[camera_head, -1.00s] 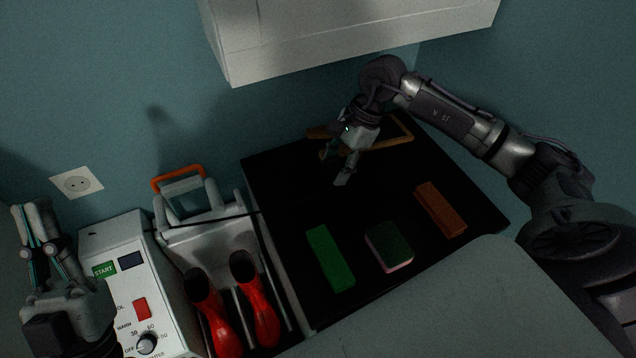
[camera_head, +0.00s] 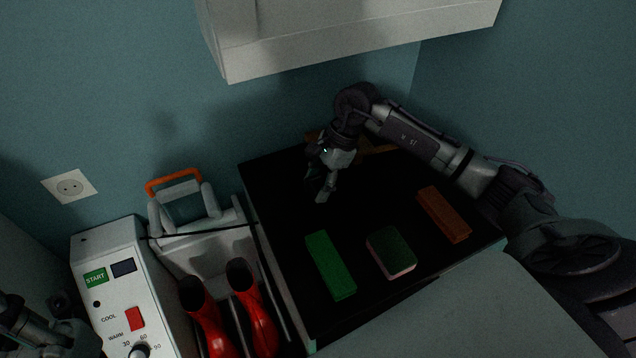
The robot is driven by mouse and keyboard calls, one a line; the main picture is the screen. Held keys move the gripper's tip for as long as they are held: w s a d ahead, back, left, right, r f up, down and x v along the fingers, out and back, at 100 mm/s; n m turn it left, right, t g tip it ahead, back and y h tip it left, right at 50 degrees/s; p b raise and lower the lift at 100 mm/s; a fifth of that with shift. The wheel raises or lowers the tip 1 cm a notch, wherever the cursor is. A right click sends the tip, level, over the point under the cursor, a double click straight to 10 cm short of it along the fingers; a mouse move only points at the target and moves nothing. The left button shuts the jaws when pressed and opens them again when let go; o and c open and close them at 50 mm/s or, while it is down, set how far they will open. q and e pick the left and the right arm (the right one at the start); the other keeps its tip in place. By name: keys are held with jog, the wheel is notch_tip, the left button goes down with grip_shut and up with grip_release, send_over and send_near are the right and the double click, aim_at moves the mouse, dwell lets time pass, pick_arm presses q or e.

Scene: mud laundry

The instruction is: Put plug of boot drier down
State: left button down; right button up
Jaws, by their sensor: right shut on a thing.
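The boot drier (camera_head: 112,292) is a white box with a START button, a red switch and a dial, at the lower left. A thin dark cable (camera_head: 195,234) runs from it to the right, toward the black tabletop (camera_head: 283,190). My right gripper (camera_head: 325,190) is over the back left part of that top, pointing down, shut on the plug. The plug itself is too small and dark to make out between the fingers. My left gripper (camera_head: 35,328) is dark and partly cut off at the lower left, beside the drier; its fingers are unclear.
A green block (camera_head: 330,266), a green and pink sponge (camera_head: 391,252) and an orange-brown block (camera_head: 444,214) lie on the black top. Red boots (camera_head: 253,307) stand beside the drier. A wall socket (camera_head: 70,187) is empty. A white cabinet (camera_head: 350,35) hangs above.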

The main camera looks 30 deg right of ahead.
jog(key=shift+f+b, duration=0.45)
jog(key=shift+f, duration=0.15)
jog(key=o, duration=1.2)
jog(key=shift+c, duration=0.2)
jog(key=shift+r, duration=0.15)
